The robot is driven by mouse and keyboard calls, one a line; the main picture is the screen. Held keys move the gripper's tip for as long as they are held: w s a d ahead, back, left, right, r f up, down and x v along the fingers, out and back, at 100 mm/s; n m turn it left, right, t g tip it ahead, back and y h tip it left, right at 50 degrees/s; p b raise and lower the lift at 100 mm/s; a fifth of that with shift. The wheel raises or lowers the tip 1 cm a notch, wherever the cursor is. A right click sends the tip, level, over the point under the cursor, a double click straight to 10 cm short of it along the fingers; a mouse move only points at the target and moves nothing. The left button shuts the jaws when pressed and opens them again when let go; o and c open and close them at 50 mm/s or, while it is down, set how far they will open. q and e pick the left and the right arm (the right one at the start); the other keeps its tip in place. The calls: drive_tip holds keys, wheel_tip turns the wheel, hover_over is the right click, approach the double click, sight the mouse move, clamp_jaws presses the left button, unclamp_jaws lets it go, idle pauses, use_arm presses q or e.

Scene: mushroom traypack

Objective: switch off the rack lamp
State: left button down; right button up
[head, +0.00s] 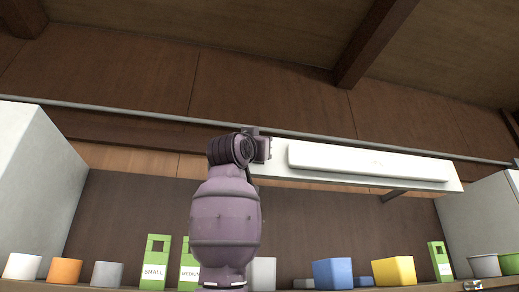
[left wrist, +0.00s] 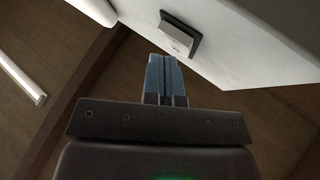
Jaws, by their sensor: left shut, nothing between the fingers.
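The rack lamp (head: 370,162) is a long white bar on a pale panel under the rail, right of centre in the head view. I cannot tell for sure whether it is lit. In the left wrist view a switch (left wrist: 179,37) with a dark frame and a grey face sits on the white panel (left wrist: 236,50). My left gripper (left wrist: 166,58) is shut and empty, its blue fingertips just below the switch in the picture. Whether they touch the panel is unclear. In the head view my mauve arm rises to the lamp's left end and hides the switch and fingers. My right gripper is out of view.
Below, a shelf carries a white cup (head: 23,266), an orange cup (head: 65,270), a blue tub (head: 332,273), a yellow tub (head: 394,271) and a green SMALL box (head: 154,262). White cabinets (head: 38,180) stand at both sides. A ceiling beam (head: 370,45) runs above.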

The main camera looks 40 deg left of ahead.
use_arm(q)
drive_tip(key=shift+s+d, duration=0.1)
drive_tip(key=shift+d, duration=0.05)
drive_tip(key=shift+s+d+f+b, duration=0.1)
drive_tip(key=shift+s+d+b, duration=0.35)
drive_tip(key=shift+d, duration=0.05)
idle(0.3)
drive_tip(key=s+d, duration=0.1)
drive_tip(key=s+d+b, duration=0.2)
drive_tip(key=shift+s+d+f, duration=0.1)
drive_tip(key=shift+d+f, duration=0.2)
drive_tip(key=shift+d, duration=0.1)
idle(0.6)
